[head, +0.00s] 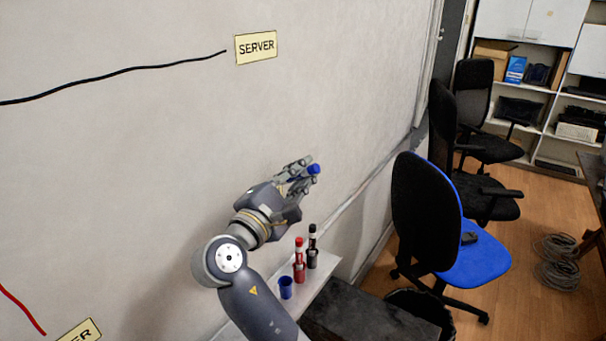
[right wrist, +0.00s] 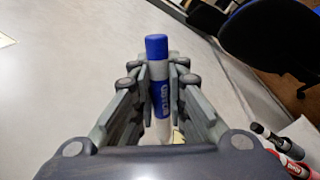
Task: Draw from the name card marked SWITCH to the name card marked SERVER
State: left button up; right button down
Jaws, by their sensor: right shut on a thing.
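The name card marked SERVER (head: 256,47) is on the wall at the upper middle of the head view. A black line (head: 120,71) runs from the left edge and ends just left of this card. No card reading SWITCH is in view. My right gripper (head: 302,172) is shut on a blue-ended marker (head: 313,169), in front of the wall below and right of the SERVER card. My left gripper is not in view.
A red line (head: 22,308) ends by a partly cut-off card (head: 80,331) at lower left. A ledge (head: 322,277) below my right arm holds a red marker (head: 299,262), a black marker (head: 312,247) and a blue cup-like piece (head: 286,288). Chairs (head: 428,210) stand right.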

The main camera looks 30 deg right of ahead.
jog(key=shift+w+a, duration=0.25)
jog(key=shift+w, duration=0.35)
notch_tip(320, 180, up, 24)
jog(key=p, duration=1.4)
dwell(1.8)
jog(key=shift+s+f, duration=0.1)
jog(key=shift+s+d+f, duration=0.1)
jog(key=shift+s+d, duration=0.25)
jog(key=shift+s, duration=0.55)
jog(key=shift+s+d+r, duration=0.1)
jog(key=shift+s+d, duration=0.3)
jog(key=shift+s, duration=0.5)
jog(key=shift+s+d+f, duration=0.1)
jog(key=shift+s+d, duration=0.25)
jog(key=shift+s, duration=0.55)
